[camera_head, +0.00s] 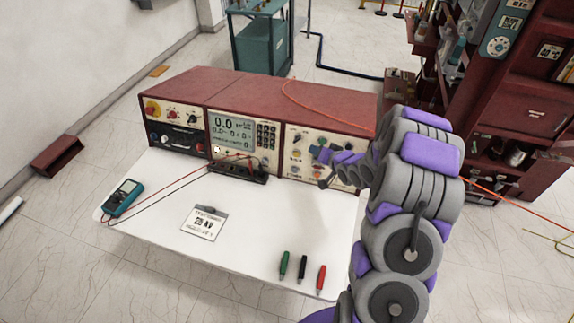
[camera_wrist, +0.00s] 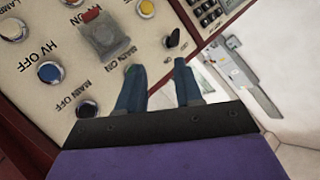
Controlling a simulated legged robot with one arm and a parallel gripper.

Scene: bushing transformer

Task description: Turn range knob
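The red test console (camera_head: 240,95) stands on a white table, and its right panel (camera_head: 297,141) holds several knobs and lamps. In the wrist view, a small black knob (camera_wrist: 173,39) with a pointer sits on the cream panel (camera_wrist: 110,78), with small labels beside it. It may be the range knob, but its label is not readable. My gripper (camera_wrist: 157,66) is open and empty, its two blue fingers apart just below the black knob in the picture. It does not hold the knob. In the head view, my gripper (camera_head: 326,180) is in front of the right panel, partly hidden by my arm.
A multimeter (camera_head: 122,197), a 25 kV card (camera_head: 204,222) and three coloured clips (camera_head: 303,267) lie on the table.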

